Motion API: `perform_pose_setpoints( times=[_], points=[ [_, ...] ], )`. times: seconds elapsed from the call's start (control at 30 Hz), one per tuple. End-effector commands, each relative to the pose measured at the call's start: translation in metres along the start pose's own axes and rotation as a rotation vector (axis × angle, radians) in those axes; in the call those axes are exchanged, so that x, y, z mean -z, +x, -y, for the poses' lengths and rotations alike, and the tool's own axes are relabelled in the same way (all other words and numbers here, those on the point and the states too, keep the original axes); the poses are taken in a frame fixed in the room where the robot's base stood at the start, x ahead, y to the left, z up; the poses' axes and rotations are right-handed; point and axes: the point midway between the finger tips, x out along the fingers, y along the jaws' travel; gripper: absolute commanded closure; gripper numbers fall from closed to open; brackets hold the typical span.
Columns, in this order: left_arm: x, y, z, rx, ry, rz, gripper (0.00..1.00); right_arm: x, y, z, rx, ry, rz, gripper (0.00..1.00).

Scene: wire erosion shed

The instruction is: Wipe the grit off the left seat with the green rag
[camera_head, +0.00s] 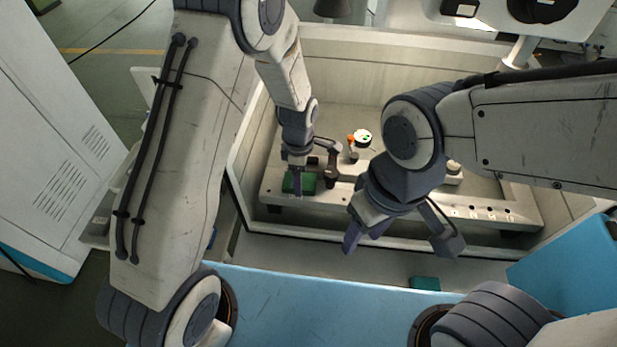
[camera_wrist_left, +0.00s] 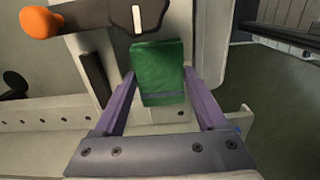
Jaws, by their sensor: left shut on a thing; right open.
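The green rag (camera_head: 308,184) is a folded dark green block at the left end of the pale frame in the tank. It also shows in the left wrist view (camera_wrist_left: 158,62). My left gripper (camera_head: 297,190) points down and is shut on it, with purple fingers (camera_wrist_left: 158,88) on either side. The rag lies over or just above the pale frame; I cannot tell whether it touches. The left seat is not clearly seen, probably beneath the rag, and no grit can be made out. My right gripper (camera_head: 400,243) is open and empty above the tank's front edge.
A dark clamp arm (camera_head: 330,174) with an orange knob (camera_wrist_left: 40,22) stands close beside the rag. A white disc (camera_head: 363,138) with green marks is behind it. Tank walls (camera_head: 355,62) surround the frame (camera_head: 525,212). A teal block (camera_head: 425,284) lies in front.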

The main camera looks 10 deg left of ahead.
Motion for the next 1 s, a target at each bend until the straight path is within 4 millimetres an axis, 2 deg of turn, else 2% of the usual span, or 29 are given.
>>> perform_pose_setpoints(
  times=[0.27,0.63,1.0],
  points=[
    [0.012,0.001,0.001,0.001,-0.001,-0.001,0.87,0.000,0.000,0.000,0.000,0.000,0.000,0.50],
    [0.042,0.004,0.002,0.003,-0.001,-0.002,0.87,0.000,0.001,0.000,0.000,0.000,0.000,0.50],
    [0.044,0.004,0.004,0.008,0.002,-0.003,0.87,0.000,0.000,0.000,0.000,0.000,0.000,0.50]
  ],
)
